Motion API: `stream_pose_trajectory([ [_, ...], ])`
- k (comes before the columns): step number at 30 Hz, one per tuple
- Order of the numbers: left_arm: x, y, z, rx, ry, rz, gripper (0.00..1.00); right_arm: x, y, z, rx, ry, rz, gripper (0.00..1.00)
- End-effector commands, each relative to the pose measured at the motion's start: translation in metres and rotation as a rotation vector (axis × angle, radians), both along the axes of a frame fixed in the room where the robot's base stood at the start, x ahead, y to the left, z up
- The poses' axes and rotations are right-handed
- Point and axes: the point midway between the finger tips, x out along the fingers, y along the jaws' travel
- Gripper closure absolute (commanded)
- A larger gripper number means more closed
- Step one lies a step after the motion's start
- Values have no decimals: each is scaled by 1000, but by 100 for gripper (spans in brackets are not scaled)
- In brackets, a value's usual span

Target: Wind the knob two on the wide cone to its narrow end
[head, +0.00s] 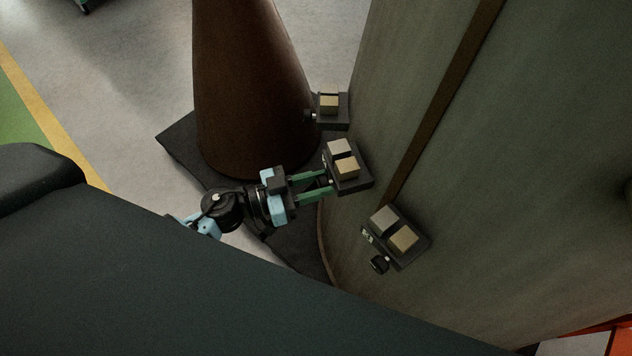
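The wide cone (480,160) is the large grey-green curved body filling the right side. Three dark blocks with pale tops are on its left side: an upper block (341,113), a middle block (365,183) and a lower block (412,255). The lower block has a black round knob (378,264); a small dark knob (309,115) sticks out left of the upper block. My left gripper (328,184) has two green fingers, spaced apart, reaching to the middle block's left side. Its knob is mostly hidden at the fingertips, so I cannot tell whether they grip it. My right gripper is out of view.
A brown cone (247,80) stands close behind my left gripper on a dark base mat (180,140). A brown strip (440,105) runs along the wide cone.

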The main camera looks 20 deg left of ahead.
Motion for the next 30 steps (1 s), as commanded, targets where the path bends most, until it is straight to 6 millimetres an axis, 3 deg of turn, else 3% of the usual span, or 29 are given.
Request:
stream_pose_trajectory([
  [3,0,0,0,0,0,0,93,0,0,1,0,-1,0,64],
  [14,0,1,1,48,-58,0,93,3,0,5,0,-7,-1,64],
  [30,-1,0,0,334,-407,1,93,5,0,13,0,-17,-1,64],
])
